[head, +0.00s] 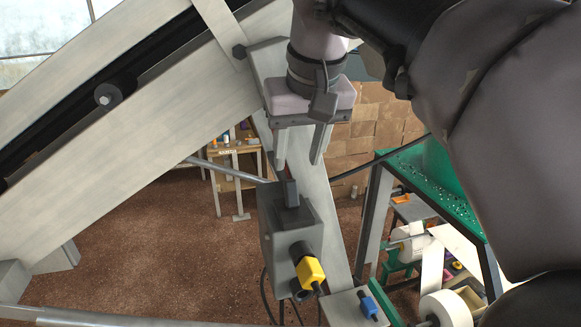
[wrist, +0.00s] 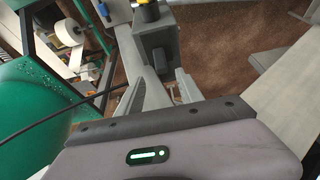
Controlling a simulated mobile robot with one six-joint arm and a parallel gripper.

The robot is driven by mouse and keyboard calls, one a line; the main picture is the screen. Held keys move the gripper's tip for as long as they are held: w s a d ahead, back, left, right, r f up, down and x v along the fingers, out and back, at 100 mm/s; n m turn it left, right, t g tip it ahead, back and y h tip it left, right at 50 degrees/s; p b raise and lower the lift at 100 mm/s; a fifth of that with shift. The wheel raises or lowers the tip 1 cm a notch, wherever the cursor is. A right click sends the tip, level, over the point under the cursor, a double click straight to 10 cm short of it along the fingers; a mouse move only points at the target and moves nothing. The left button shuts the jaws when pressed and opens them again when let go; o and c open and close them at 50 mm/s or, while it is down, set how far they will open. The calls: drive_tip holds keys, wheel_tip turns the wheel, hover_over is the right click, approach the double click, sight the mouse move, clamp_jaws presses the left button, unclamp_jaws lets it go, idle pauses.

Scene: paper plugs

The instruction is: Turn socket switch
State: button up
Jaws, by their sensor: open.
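A grey socket box (head: 285,235) is mounted on a sloping metal beam in the head view. Its dark upright switch handle (head: 290,192) stands on the top face. A yellow plug (head: 310,270) sits in the lower front of the box. My gripper (head: 298,162) is open, pointing down just above the handle, with its fingers apart and nothing visible between them. In the wrist view, the socket box (wrist: 158,38) lies just beyond the open fingers of my gripper (wrist: 165,76), with the yellow plug (wrist: 149,13) at the top edge. Contact with the handle cannot be told.
A blue plug (head: 368,307) sits on a grey box at lower right. A green machine frame (head: 378,215) and white paper rolls (head: 445,308) stand on the right. A large sloping conveyor beam (head: 130,140) fills the left. Brown floor lies below, with cables hanging under the socket box.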

sight(293, 182)
drive_tip(key=x, duration=0.8)
drive_tip(key=shift+w+f+b, duration=0.25)
drive_tip(key=shift+f+b, duration=0.1)
drive_tip(key=shift+b, duration=0.05)
drive_tip(key=shift+a+f, duration=0.2)
drive_tip(key=shift+a, duration=0.1)
drive_tip(key=shift+d, duration=0.15)
drive_tip(key=c, duration=0.4)
clamp_jaws()
drive_tip(key=shift+f+b, duration=0.1)
drive_tip(key=shift+b, duration=0.25)
